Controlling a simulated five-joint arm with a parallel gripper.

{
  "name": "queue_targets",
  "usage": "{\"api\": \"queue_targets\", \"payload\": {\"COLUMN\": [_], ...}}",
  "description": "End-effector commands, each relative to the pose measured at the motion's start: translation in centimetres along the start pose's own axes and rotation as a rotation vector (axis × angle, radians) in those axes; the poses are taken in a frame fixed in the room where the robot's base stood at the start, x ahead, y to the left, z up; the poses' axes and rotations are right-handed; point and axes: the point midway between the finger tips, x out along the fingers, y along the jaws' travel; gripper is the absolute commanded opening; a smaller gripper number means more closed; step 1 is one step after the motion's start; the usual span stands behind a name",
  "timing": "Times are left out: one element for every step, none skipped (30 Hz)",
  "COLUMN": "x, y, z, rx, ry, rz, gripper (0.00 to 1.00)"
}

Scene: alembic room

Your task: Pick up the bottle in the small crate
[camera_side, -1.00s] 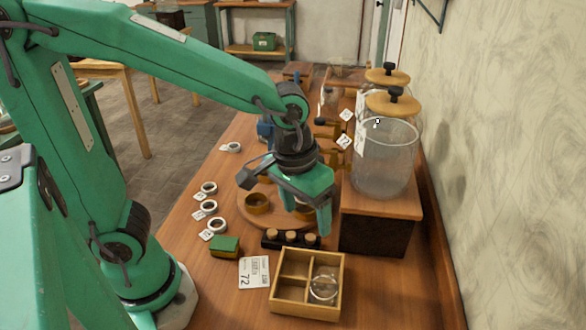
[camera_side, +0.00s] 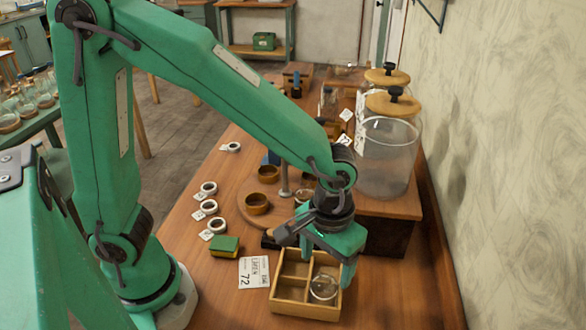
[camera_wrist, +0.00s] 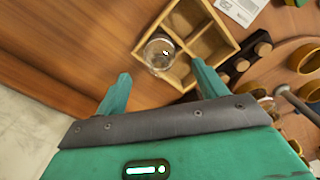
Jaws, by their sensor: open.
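The bottle is a small clear glass piece (camera_side: 323,287) in the near right compartment of the small wooden crate (camera_side: 303,310). I cannot tell whether it stands or leans. In the wrist view the bottle (camera_wrist: 158,53) shows in a corner compartment of the crate (camera_wrist: 222,22), ahead of and roughly between my finger tips. My gripper (camera_side: 326,265) is open and empty above the crate's right side. Both fingers of my gripper (camera_wrist: 160,71) are spread apart in the wrist view. The crate's other compartments look empty. My gripper hides part of the crate's far right corner in the side view.
A printed card (camera_side: 254,272) lies left of the crate, with a green and yellow block (camera_side: 224,246) beyond it. A dark rack with corks (camera_wrist: 245,58) is close to the crate. Large glass jars (camera_side: 388,160) stand on a raised block at the right.

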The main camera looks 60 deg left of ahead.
Motion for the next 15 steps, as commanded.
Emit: {"api": "queue_targets", "payload": {"x": [0.3,0.4,0.4,0.5,0.5,0.5,0.5,0.6,0.7,0.8,1.0,1.3,1.6,1.9,2.4], "y": [0.0,0.0,0.0,0.0,0.0,0.0,0.0,0.0,0.0,0.0,0.0,0.0,0.0,0.0,0.0], "z": [0.0,0.0,0.0,0.0,0.0,0.0,0.0,0.0,0.0,0.0,0.0,0.0,0.0,0.1,0.1], "rx": [0.0,0.0,0.0,0.0,0.0,0.0,0.0,0.0,0.0,0.0,0.001,0.001,0.001,0.001,0.001], "ry": [-0.001,-0.001,0.0,0.001,0.001,0.001,0.001,0.001,0.0,0.0,-0.001,-0.001,-0.001,-0.002,-0.003], "rz": [-0.001,-0.001,0.0,0.001,0.001,0.001,0.001,0.001,0.0,0.0,0.0,-0.001,-0.001,-0.002,-0.002], "gripper": [0.71,0.71,0.71,0.71,0.71,0.71,0.71,0.71,0.71,0.71,0.71,0.71,0.71,0.71,0.71]}}
